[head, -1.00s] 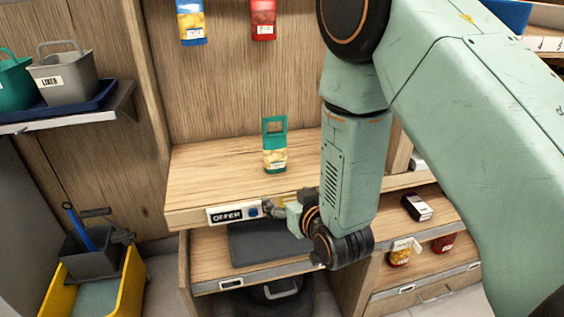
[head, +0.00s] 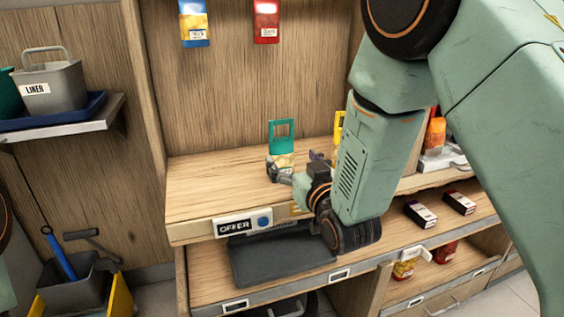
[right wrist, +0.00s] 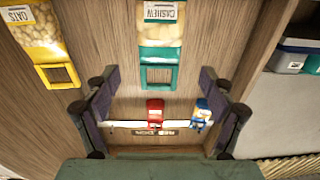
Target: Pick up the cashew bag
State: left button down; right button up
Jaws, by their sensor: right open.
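The cashew bag (head: 282,137), with a green top and a window of pale nuts, stands upright on the wooden shelf. In the right wrist view the cashew bag (right wrist: 160,40) appears upside down, its label legible, at the top centre. My right gripper (head: 294,163) is open at the shelf, in front of the bag, and hides part of its lower half. In the right wrist view the two fingers of my right gripper (right wrist: 157,82) are wide apart with nothing held between them. My left gripper is not in view.
A yellow oats bag (right wrist: 42,45) stands beside the cashew bag. A blue-yellow bag (head: 194,22) and a red bag (head: 266,20) hang on the back wall. An OFFER sign (head: 236,227) is on the shelf front. The shelf's left part is clear.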

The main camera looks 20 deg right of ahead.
aim_at(283, 151)
jog(key=w, duration=0.1)
jog(key=w+b, duration=0.1)
jog(key=w, duration=0.2)
jog(key=shift+w+a+f, duration=0.2)
jog(key=shift+w+f, duration=0.2)
jog(key=shift+w+a+r+b, duration=0.1)
jog(key=shift+w+b, duration=0.2)
jog(key=shift+w, duration=0.45)
jog(key=shift+w+d, duration=0.2)
jog(key=shift+w, duration=0.2)
jog(key=shift+s+a, duration=0.15)
jog(key=shift+s, duration=0.05)
jog(key=shift+c, duration=0.8)
jog(key=shift+w, duration=0.15)
jog(key=c, duration=0.9)
jog(key=shift+c, duration=1.1)
